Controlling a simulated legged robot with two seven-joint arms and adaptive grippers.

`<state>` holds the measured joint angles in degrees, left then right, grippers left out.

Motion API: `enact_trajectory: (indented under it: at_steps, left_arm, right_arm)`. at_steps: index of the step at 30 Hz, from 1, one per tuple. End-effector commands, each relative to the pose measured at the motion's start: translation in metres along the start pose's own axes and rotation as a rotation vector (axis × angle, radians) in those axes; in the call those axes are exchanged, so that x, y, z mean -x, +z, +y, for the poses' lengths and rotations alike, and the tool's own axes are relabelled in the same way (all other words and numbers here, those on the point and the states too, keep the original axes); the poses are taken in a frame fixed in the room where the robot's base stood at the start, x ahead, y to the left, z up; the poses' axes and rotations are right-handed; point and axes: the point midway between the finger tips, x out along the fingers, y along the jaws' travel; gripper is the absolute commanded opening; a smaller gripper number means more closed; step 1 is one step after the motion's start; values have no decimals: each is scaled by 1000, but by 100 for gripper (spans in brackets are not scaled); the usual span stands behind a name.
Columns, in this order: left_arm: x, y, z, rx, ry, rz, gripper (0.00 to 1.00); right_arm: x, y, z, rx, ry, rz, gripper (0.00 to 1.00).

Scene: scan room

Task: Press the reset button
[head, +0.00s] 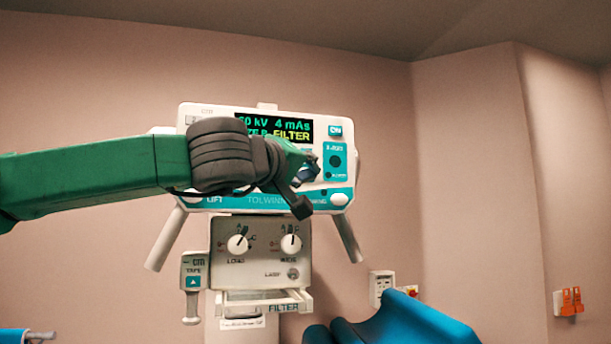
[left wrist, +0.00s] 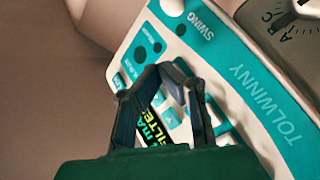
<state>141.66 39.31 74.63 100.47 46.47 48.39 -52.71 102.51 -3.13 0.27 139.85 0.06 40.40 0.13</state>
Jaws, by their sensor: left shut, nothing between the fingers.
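The white and teal control panel (head: 205,115) of the X-ray unit faces me, with a lit display (head: 292,134) reading kV, mAs and FILTER. No button with a readable reset label shows; the gripper hides part of the button area. My left gripper (head: 308,170) reaches in from the left in front of the panel, shut and empty, its fingertips by the middle right of the face. In the left wrist view its fingers (left wrist: 172,72) come together over the panel (left wrist: 235,80), near several pale teal buttons (left wrist: 170,118). I cannot tell whether they touch it. My right gripper is not in view.
Below the panel is a white box with two knobs (head: 237,244) and a filter tray (head: 265,304). Angled handles (head: 166,240) flank it. A blue padded surface (head: 410,322) is at the lower right.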

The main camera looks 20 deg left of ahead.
Motion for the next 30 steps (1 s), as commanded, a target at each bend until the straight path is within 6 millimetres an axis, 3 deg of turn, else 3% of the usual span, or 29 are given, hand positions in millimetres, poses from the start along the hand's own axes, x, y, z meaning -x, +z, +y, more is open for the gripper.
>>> enact_trajectory:
  at_steps: [30]
  left_arm:
    - [-5, -4, -2, 0, 0, 0, 0]
  right_arm:
    - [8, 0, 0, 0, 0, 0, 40]
